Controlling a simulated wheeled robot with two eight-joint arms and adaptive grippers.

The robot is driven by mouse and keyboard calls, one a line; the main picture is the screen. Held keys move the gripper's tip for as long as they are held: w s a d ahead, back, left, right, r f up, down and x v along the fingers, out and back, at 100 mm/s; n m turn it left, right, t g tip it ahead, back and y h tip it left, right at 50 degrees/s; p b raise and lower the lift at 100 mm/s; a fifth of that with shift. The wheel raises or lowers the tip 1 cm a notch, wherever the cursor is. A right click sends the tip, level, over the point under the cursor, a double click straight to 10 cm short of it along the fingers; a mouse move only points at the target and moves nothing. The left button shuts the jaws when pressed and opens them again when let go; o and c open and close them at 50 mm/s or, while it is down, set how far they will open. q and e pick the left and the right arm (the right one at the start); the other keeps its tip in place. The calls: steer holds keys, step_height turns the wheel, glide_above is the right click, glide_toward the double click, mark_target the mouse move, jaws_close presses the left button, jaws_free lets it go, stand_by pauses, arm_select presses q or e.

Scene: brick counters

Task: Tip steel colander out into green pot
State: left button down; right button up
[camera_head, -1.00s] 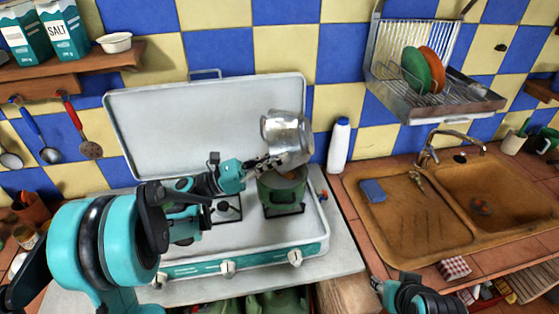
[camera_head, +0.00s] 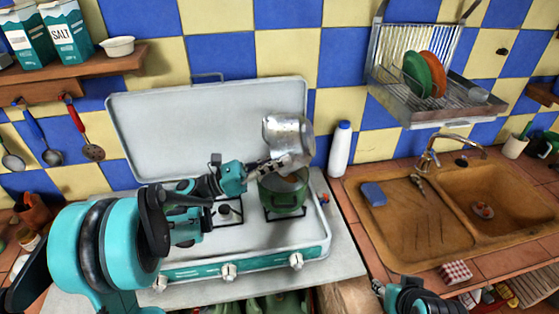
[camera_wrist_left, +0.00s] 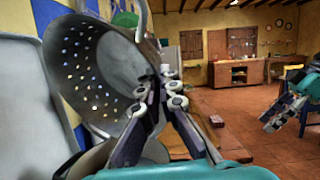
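The steel colander (camera_head: 287,132) is tilted on its side above the green pot (camera_head: 284,197), with its base turned up and away. My left gripper (camera_head: 268,167) is shut on the colander near its rim. In the left wrist view, the perforated inside of the colander (camera_wrist_left: 92,68) looks empty where it shows, and the fingers of my left gripper (camera_wrist_left: 158,95) pinch its edge. The pot stands on the right burner. Some orange-brown stuff shows in its mouth, partly hidden by the colander. My right gripper (camera_head: 388,288) is low at the bottom edge, and its fingers are unclear.
The white stove (camera_head: 240,252) has a raised lid (camera_head: 205,130) behind the pot. A white bottle (camera_head: 339,150) stands just right of the stove. The sink (camera_head: 420,225) with a blue sponge (camera_head: 373,194) is farther right. A dish rack (camera_head: 440,100) hangs above it.

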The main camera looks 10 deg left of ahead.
arm_select(q)
steer(key=shift+f+b, duration=0.3)
steer(key=shift+b, duration=0.2)
steer(key=shift+r+p, duration=0.35)
steer(key=shift+r, duration=0.25)
steer(key=shift+f+b, duration=0.5)
steer(key=shift+f, duration=0.1)
steer(key=shift+r, duration=0.1)
